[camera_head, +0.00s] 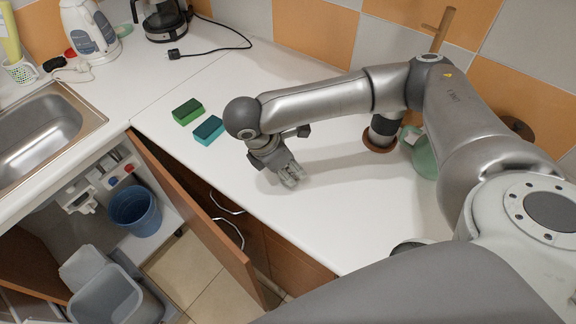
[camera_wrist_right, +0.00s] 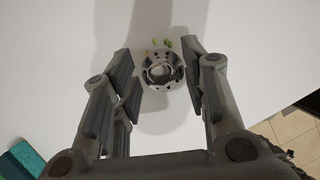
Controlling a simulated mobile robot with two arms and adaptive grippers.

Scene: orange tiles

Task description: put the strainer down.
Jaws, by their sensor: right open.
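The strainer (camera_wrist_right: 162,70) is a small round grey metal piece with holes and a few green and yellow bits at its edge. In the right wrist view it shows between the fingers, over the white countertop (camera_head: 330,210), and it appears to rest on it. My right gripper (camera_head: 291,178) is open, pointing down at the countertop, with a finger on either side of the strainer and visible gaps. It also shows in the wrist view (camera_wrist_right: 161,88). In the head view the strainer is not discernible at the gripper. My left gripper is not in view.
A green sponge (camera_head: 188,111) and a teal sponge (camera_head: 208,130) lie left of the gripper. The sink (camera_head: 45,125) is at far left, and an open cabinet door (camera_head: 200,220) stands below the counter edge. A green jug-like item (camera_head: 424,157) stands behind my arm.

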